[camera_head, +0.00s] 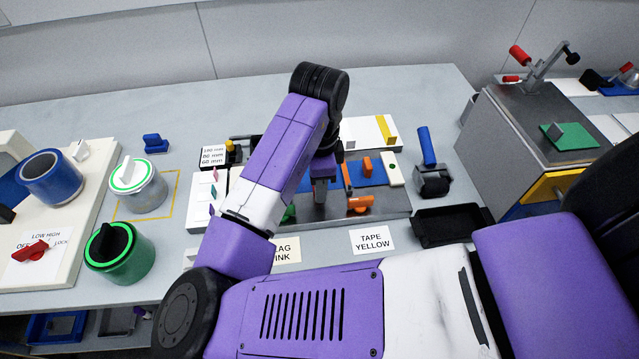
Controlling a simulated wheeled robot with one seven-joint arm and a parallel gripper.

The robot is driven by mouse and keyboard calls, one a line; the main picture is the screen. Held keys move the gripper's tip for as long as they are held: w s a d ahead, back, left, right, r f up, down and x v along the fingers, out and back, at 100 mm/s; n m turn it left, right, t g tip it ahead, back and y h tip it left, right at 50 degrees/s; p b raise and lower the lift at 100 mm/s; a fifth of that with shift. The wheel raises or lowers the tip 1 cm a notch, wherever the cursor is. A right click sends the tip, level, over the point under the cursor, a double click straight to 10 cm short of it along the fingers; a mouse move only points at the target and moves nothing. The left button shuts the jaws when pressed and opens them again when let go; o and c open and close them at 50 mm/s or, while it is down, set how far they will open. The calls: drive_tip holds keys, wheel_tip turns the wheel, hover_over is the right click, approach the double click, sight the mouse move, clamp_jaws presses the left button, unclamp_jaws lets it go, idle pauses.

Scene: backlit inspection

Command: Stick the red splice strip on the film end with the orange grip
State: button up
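My gripper (321,190) points down over the dark splicing plate (385,208) in the middle of the table. My own arm hides much of it, and whether its fingers are open or shut does not show. An orange grip (367,167) stands on a blue strip (376,179) right of the gripper. A second orange grip (358,204) sits nearer on the plate, and an orange strip (346,178) lies between. A white board (197,218) left of my arm carries small coloured tabs; a reddish one (215,175) may be the red splice strip, too small to be sure.
A blue-handled roller (428,150) and an empty black tray (441,226) are to the right. A white block with a yellow bar (384,129) stands behind. Lidded jars (138,190) are left. A grey box (535,130) with a clamp stands far right.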

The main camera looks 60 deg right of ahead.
drive_tip(key=shift+r, duration=0.15)
wheel_tip(320, 180, up, 8)
drive_tip(key=shift+f, duration=0.25)
idle(0.7)
